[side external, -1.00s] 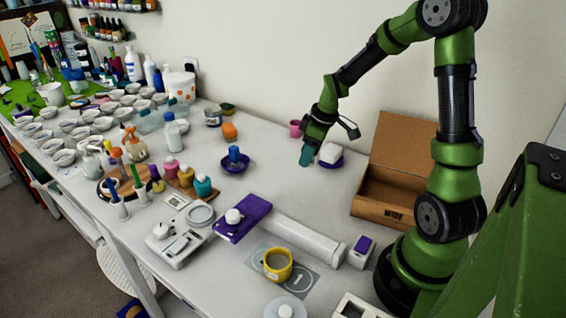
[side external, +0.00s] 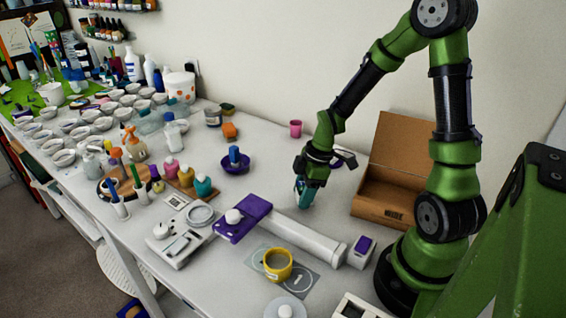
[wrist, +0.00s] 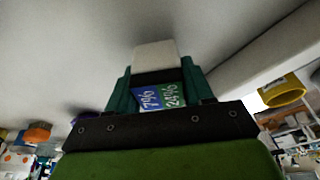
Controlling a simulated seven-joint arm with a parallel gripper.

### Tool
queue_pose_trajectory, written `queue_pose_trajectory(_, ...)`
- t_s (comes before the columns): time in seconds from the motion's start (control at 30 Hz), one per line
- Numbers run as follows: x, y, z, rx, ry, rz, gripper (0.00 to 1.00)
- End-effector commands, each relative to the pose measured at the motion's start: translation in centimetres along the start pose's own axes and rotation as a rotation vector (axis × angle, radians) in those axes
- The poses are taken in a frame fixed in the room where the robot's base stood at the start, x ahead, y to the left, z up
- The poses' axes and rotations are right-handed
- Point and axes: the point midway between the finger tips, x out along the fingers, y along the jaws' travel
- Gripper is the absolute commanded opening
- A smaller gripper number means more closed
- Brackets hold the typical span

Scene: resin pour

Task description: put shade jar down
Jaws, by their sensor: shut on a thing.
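In the wrist view the jar (wrist: 156,57) shows between the fingers (wrist: 158,82) as a pale block with blue and green labels reading something like 7% and 24%. In the side view the jar is mostly hidden by the fingers. I cannot tell whether its bottom touches the table.
An open cardboard box (side external: 373,209) stands right of my gripper. A long white bar (side external: 300,236) lies in front, with a yellow ring-shaped cup (side external: 277,266) nearer. A pink cup (side external: 295,128) stands behind. A blue bowl (side external: 236,165) is to the left. The table between bowl and gripper is clear.

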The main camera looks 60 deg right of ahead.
Motion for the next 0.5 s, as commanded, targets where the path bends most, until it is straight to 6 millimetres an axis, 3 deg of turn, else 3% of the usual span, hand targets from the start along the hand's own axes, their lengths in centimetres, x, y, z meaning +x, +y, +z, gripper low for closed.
queue_pose_trajectory(0.13, 1.6, 0.0, 0.4, 0.001, 0.0, -0.002, 0.18)
queue_pose_trajectory(0.5, 1.9, 0.0, 0.5, 0.002, 0.0, 0.001, 0.18)
